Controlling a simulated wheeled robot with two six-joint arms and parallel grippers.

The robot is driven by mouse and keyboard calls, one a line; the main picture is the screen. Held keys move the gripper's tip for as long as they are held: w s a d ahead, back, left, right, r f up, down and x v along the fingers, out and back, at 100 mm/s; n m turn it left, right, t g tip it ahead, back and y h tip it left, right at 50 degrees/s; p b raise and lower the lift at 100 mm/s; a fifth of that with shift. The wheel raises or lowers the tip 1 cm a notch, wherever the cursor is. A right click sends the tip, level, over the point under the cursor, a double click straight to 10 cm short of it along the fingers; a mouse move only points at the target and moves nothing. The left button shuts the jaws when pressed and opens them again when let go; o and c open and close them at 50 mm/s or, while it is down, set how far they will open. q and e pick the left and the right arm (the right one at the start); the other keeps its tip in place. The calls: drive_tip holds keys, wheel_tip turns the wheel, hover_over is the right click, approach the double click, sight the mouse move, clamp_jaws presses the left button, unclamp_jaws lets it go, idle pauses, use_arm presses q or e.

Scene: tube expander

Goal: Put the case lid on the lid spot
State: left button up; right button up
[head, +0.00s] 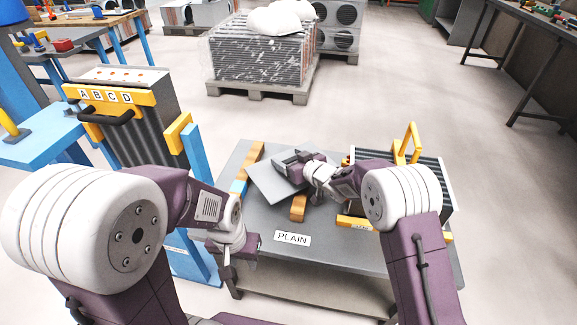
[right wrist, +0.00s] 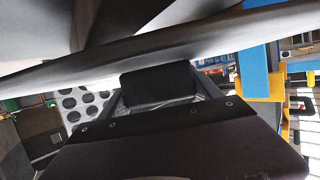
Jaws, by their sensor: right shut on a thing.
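The case lid (head: 268,186), a flat grey panel, is tilted above the work table (head: 262,218). My right gripper (head: 287,166) is shut on the lid near its upper edge. In the right wrist view a large grey sheet, apparently the lid (right wrist: 150,48), crosses the top. An orange strip (head: 254,158) and an orange block (head: 298,208) lie on the table on either side of the lid. No marking clearly shows the lid spot; the lid may cover it. My left gripper (head: 232,258) hangs by the table's left front corner, its jaw opening unclear.
A finned case with a yellow handle (head: 408,143) stands on the table's right, partly behind my right arm. A blue stand at left carries a finned block marked A B C D (head: 106,97). A loaded pallet (head: 262,88) stands behind.

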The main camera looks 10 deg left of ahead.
drive_tip(key=shift+w+f, duration=0.1)
drive_tip(key=shift+f, duration=0.75)
drive_tip(key=shift+r, duration=0.2)
drive_tip(key=o, duration=1.4)
drive_tip(key=shift+f, duration=0.2)
drive_tip(key=shift+c, duration=0.2)
drive_tip(key=o, duration=0.4)
